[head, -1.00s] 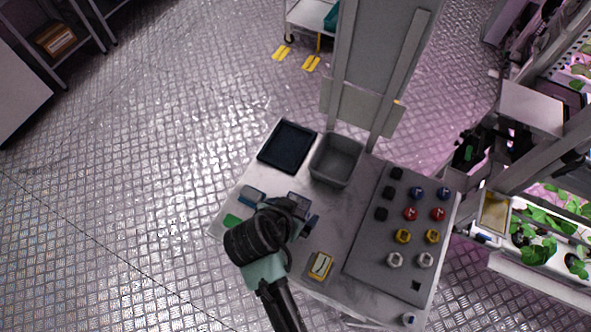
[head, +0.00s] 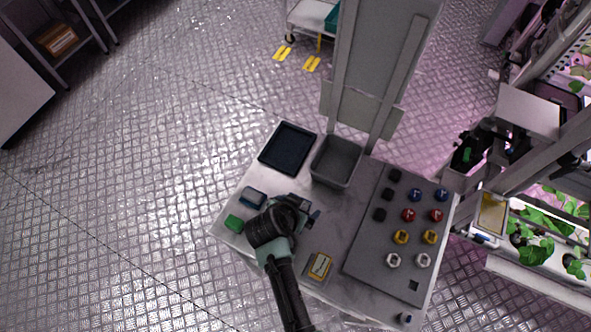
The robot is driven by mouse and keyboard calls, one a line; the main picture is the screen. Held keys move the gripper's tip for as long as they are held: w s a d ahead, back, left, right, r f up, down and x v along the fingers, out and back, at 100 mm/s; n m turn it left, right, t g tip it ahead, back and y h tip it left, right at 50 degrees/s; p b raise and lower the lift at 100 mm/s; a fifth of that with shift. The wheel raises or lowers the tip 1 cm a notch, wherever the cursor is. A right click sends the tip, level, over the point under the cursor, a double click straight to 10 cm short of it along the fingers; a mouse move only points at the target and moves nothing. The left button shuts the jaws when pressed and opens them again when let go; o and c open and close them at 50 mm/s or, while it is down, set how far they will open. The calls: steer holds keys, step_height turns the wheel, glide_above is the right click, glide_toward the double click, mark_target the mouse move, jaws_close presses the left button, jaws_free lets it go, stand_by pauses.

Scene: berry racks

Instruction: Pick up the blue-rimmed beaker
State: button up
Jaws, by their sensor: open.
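A small grey container with a blue edge (head: 253,197), which may be the blue-rimmed beaker, stands on the left part of the white table (head: 335,235). My gripper (head: 311,214) is over the middle of the table, to the right of that container and apart from it. It is open, and I see nothing held in it. My dark wrist hides the table beneath it. A bluish part shows by the fingertips, too small to tell whether it is finger or object.
A green block (head: 234,223) lies left of my wrist, a yellow-and-white box (head: 319,266) in front. A black tray (head: 287,148) and an empty grey bin (head: 336,161) stand at the back. A grey board (head: 372,254) with several coloured knobs fills the right side.

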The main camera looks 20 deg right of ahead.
steer(key=shift+c, duration=0.2)
steer(key=c, duration=1.3)
steer(key=shift+r, duration=0.1)
